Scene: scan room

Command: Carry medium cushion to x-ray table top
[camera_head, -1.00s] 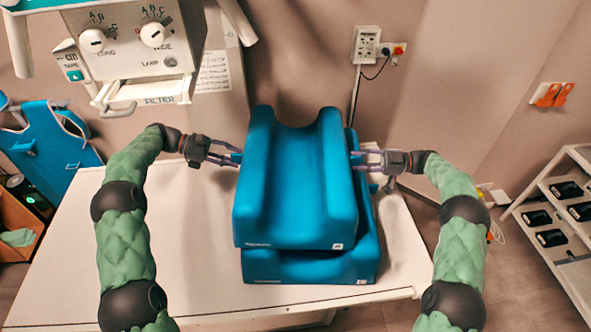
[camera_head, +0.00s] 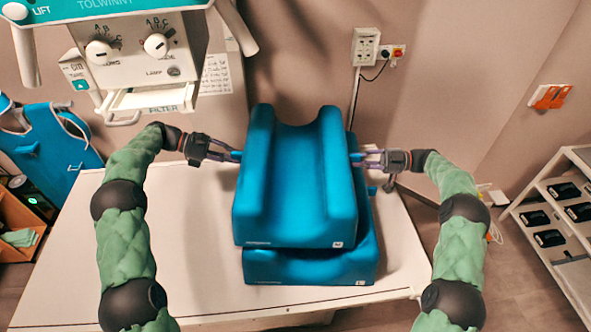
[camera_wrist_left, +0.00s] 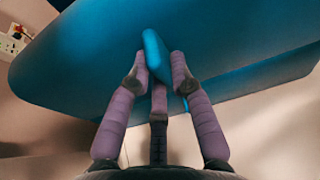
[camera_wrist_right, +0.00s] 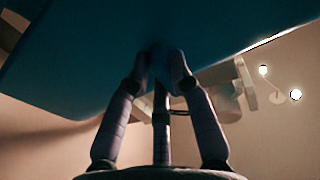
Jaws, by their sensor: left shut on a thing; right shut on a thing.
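The medium cushion (camera_head: 298,190), blue with a trough and a small letter tag, lies over a similar larger-looking blue cushion (camera_head: 305,267) on the white table top (camera_head: 150,245). I cannot tell whether the two cushions touch. My left gripper (camera_head: 231,156) is shut on a tab at the medium cushion's left side; the tab (camera_wrist_left: 154,54) shows between its fingers in the left wrist view. My right gripper (camera_head: 362,158) is shut on the cushion's right side; in the dark right wrist view, its fingertips (camera_wrist_right: 161,62) meet at a tab under the cushion (camera_wrist_right: 100,55).
The x-ray tube head (camera_head: 140,60) with dials hangs at the upper left. A blue apron (camera_head: 50,140) hangs at the far left. A shelf rack (camera_head: 560,225) stands at the right. The table's left part is bare.

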